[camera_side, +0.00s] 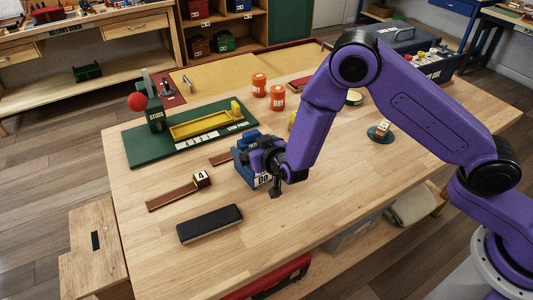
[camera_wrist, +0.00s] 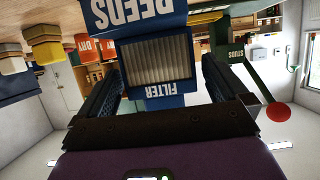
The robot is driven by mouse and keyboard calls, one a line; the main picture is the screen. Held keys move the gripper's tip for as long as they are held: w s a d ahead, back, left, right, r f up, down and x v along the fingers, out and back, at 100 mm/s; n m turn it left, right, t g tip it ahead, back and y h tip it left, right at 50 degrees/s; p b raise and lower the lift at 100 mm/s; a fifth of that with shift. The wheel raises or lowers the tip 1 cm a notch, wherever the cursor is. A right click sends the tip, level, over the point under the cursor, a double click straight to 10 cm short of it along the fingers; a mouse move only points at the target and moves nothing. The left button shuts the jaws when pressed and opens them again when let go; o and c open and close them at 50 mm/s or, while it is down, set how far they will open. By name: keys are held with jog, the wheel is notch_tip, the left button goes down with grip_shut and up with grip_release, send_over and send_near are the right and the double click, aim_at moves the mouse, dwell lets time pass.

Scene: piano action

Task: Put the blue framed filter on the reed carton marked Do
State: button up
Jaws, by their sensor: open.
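The blue reed carton marked Do (camera_side: 243,174) stands on the table, partly hidden by my gripper (camera_side: 257,153). Its REEDS face (camera_wrist: 140,18) shows upside down at the top of the wrist view. The blue framed filter (camera_wrist: 156,62), with pale pleats and a FILTER label, is directly at the carton's top edge, with no clear gap between them. A blue part of it shows behind my gripper in the side view (camera_side: 247,136). My gripper's dark fingers (camera_wrist: 158,85) are open, one on each side of the filter. Any contact with them is unclear.
A green base (camera_side: 143,150) with a yellow tray stands behind to the left. Orange tins (camera_side: 277,98) are behind. A block marked 4 (camera_side: 201,179) and a black-topped block (camera_side: 209,224) lie in front left. The front right tabletop is clear.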

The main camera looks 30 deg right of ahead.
jog(key=v, duration=1)
jog(key=shift+s+a+r, duration=0.1)
jog(key=shift+r, duration=0.05)
jog(key=s+d+r+n+g+y, duration=0.1)
jog(key=s+r+n+g+y, duration=0.3)
jog(key=s, duration=0.4)
jog(key=s+r+n+g+y, duration=0.1)
jog(key=s+r+n+g, duration=0.15)
jog(key=s+g, duration=0.5)
jog(key=s+d+r+n+g+h, duration=0.1)
jog(key=s+d+r+n+h, duration=0.1)
jog(key=s+d, duration=0.5)
jog(key=s+d+r+n+g+h, duration=0.1)
jog(key=s+d+r+n+h, duration=0.1)
jog(key=s+d+n, duration=0.2)
jog(key=s+d, duration=0.3)
jog(key=d, duration=0.5)
jog(key=shift+s+r+h, duration=0.2)
jog(key=shift+s+h, duration=0.05)
jog(key=shift+h, duration=0.05)
